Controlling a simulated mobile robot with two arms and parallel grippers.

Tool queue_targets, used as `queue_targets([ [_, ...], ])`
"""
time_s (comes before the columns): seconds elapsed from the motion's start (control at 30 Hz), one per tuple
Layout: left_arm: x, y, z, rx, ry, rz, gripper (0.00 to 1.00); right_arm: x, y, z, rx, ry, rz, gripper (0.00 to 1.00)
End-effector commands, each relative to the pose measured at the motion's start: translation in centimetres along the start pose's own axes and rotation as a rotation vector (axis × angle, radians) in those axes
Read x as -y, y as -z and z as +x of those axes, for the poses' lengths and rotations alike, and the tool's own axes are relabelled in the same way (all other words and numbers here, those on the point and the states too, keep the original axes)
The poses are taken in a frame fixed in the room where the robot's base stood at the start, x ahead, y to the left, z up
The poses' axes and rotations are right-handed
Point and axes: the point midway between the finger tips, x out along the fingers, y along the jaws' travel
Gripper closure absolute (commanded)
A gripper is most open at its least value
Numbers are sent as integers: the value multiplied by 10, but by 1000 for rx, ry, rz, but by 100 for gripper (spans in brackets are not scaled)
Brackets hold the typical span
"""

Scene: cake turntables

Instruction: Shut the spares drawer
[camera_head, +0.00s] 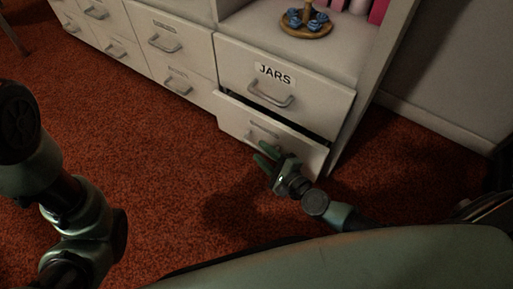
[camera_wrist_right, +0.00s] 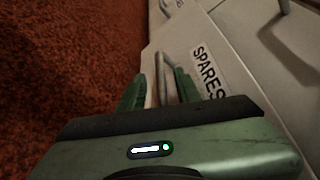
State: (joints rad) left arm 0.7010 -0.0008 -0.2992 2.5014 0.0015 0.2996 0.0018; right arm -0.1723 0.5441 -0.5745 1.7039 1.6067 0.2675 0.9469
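The spares drawer (camera_head: 290,148) is the bottom drawer under the JARS drawer (camera_head: 318,97). It stands partly open, with a dark gap above its front. Its SPARES label (camera_wrist_right: 207,72) shows in the right wrist view. My right gripper (camera_head: 265,155) is at the drawer's front, near its handle (camera_head: 262,130). In the right wrist view my right gripper (camera_wrist_right: 160,88) has its fingers apart, with the handle bar (camera_wrist_right: 159,72) seen between them. I cannot tell whether they touch it. My left arm is at the left edge, but its gripper is not in view.
More closed drawers (camera_head: 176,44) run to the left along the white cabinet. A round wooden stand (camera_head: 306,31) with small blue items sits on the shelf above. The red carpet (camera_head: 130,150) in front is clear.

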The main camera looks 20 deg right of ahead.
Motion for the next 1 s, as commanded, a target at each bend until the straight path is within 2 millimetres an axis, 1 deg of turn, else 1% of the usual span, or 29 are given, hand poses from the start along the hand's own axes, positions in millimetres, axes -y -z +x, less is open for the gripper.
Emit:
queue_targets([
  [0.03,-1,1,-3,1,-1,1,100,0,0,10,1,3,0,67],
  [0.2,-2,2,-6,1,-1,2,100,0,0,28,2,1,0,67],
  [0.33,-2,2,-6,1,-1,2,100,0,0,34,1,0,-2,67],
  [0.57,-2,2,-6,0,-2,2,100,0,-1,34,1,1,-2,67],
  [0.6,-2,2,-6,0,-2,2,100,0,-1,34,1,1,-2,78],
  [0.67,-2,2,-6,0,-2,2,100,0,-1,34,1,1,-2,94],
  [0.7,-2,2,-6,0,-2,2,100,0,-1,34,1,1,-2,100],
  [1.0,-2,2,-6,1,-2,2,100,0,-1,34,1,1,-2,100],
])
